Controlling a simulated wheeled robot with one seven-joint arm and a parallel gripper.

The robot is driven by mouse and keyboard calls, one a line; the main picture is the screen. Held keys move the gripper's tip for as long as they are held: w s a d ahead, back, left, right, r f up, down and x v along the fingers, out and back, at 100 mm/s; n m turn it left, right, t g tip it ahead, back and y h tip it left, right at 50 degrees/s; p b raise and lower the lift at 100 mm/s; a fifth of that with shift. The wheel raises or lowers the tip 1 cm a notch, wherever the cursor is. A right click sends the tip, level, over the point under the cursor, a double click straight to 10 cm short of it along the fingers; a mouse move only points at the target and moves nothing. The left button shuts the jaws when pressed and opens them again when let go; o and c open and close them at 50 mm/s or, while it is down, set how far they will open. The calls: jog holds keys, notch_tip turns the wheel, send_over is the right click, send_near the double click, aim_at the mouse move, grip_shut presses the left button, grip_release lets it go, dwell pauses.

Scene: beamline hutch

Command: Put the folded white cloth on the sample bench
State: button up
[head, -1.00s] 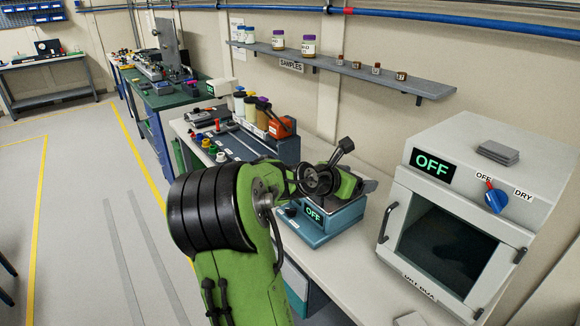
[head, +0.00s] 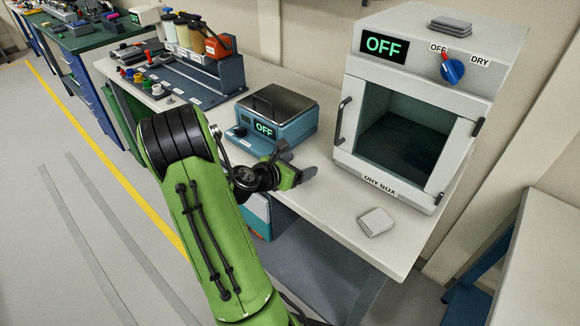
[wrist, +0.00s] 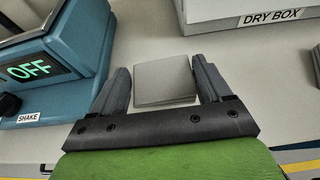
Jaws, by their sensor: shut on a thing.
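A pale, square folded cloth (wrist: 164,82) sits between the two dark fingers of my gripper (wrist: 163,84) in the wrist view, and the gripper is shut on it. In the head view my gripper (head: 303,176) is over the front part of the pale bench (head: 335,212), right of the blue shaker and in front of the dry box. The held cloth is hard to make out there. The bench surface shows beneath the gripper; the gap cannot be told. Another pale folded square (head: 376,222) lies on the bench near its front right corner.
The blue shaker (head: 268,128), its display reading OFF, stands left of my gripper. The dry box (head: 403,120) stands behind, a grey folded stack (head: 451,25) on top. A bottle rack (head: 205,75) is farther left. Bare bench lies between shaker and dry box.

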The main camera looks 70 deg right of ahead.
notch_tip(320, 180, down, 3)
jog(key=shift+f+b, duration=0.1)
jog(key=shift+b, duration=0.5)
